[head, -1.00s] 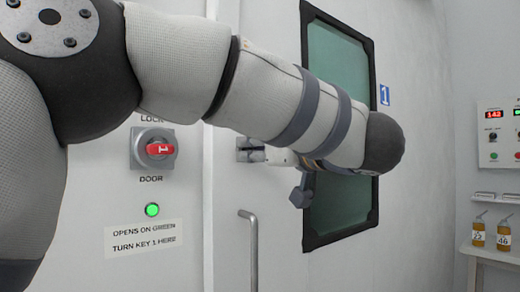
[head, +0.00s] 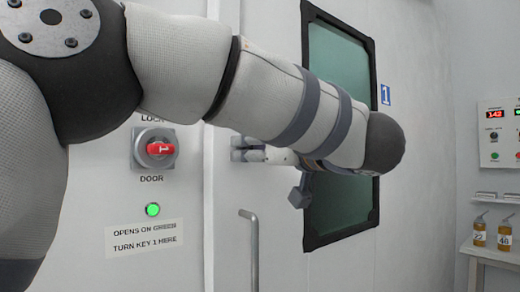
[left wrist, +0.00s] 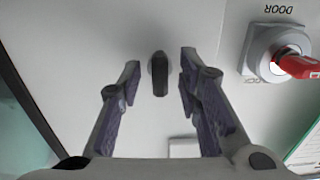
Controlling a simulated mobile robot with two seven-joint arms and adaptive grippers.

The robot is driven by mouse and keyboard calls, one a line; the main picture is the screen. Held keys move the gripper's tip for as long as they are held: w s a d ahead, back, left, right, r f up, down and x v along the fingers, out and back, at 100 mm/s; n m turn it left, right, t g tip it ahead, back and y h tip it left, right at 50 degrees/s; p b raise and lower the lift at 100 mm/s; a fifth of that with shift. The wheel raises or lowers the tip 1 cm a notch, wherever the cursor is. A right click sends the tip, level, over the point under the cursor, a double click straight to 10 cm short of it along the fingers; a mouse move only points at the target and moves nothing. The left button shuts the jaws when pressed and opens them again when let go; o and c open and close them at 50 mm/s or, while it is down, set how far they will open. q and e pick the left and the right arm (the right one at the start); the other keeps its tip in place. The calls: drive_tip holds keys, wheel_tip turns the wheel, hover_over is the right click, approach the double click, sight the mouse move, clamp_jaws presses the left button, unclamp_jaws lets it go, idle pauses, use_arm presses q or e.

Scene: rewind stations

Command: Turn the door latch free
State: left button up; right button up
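The door latch (left wrist: 159,75) is a small dark upright bar on the pale panel in the left wrist view. My left gripper (left wrist: 160,66) is open, with one finger on each side of the latch and a gap showing on both sides. I cannot tell how deep the latch sits between the fingers. In the head view my left gripper (head: 240,149) is at the seam beside the white door (head: 410,180), and I cannot make out the latch there. My right gripper is not in view.
A red key switch (head: 156,148) and a lit green lamp (head: 152,210) are on the panel left of the gripper. The door has a dark-framed window (head: 341,215) and a grey handle (head: 250,250). A shelf (head: 495,252) with bottles is at the right.

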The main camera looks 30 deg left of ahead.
use_arm(q)
drive_tip(key=v, duration=1.2)
